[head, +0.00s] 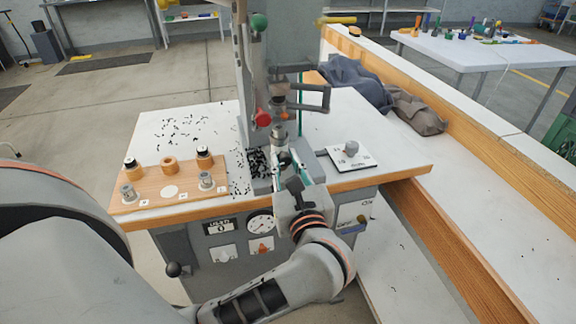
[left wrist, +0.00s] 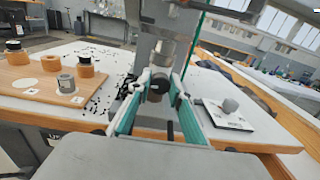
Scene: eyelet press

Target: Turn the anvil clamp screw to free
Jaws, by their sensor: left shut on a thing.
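The press's metal anvil (head: 279,132) stands upright on the press bed at the middle of the table. It also shows in the left wrist view (left wrist: 163,52). My left gripper (head: 285,160) reaches in at the front of the press, just below the anvil. In the left wrist view its teal-edged fingers (left wrist: 158,88) close from both sides on a small dark round part, which appears to be the clamp screw (left wrist: 157,92). The fingers hide much of the screw, so I cannot tell how far it is turned. My right gripper is not in view.
A wooden board (head: 150,190) with several cylindrical parts lies left of the press. A white plate with a grey knob (head: 351,147) lies to the right. A red-knobbed part (head: 263,118) hangs near the anvil. Black scraps (head: 185,128) litter the tabletop. Dark cloths (head: 355,82) lie behind.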

